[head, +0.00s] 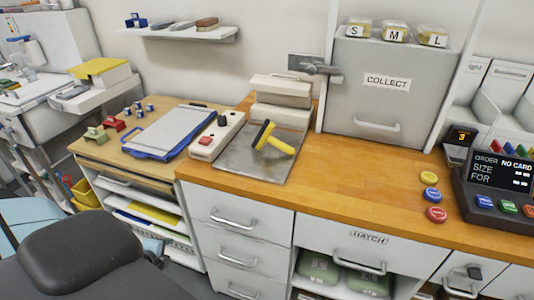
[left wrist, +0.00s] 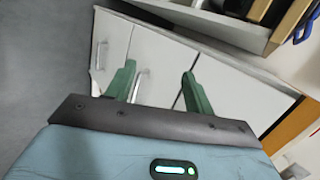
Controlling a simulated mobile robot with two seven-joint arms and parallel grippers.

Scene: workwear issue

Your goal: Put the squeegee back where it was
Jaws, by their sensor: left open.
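The squeegee (head: 274,138), with a yellow handle and a black head, lies on a grey metal plate (head: 245,163) on the wooden counter in the head view. Nothing holds it. My left gripper (left wrist: 158,88) is open, with two green fingers apart and nothing between them, in the left wrist view. White drawer fronts show beyond the fingers. In the head view my left arm fills the lower left, low in front of the counter and well away from the squeegee; its fingers are not clear there. My right gripper is not in view.
A white box with red and black buttons (head: 215,138) stands left of the plate. A blue-edged clipboard (head: 170,128) lies farther left. A grey COLLECT cabinet (head: 385,100) stands behind the counter. Coloured buttons (head: 432,195) and an order display (head: 500,172) are at right. The counter middle (head: 345,185) is clear.

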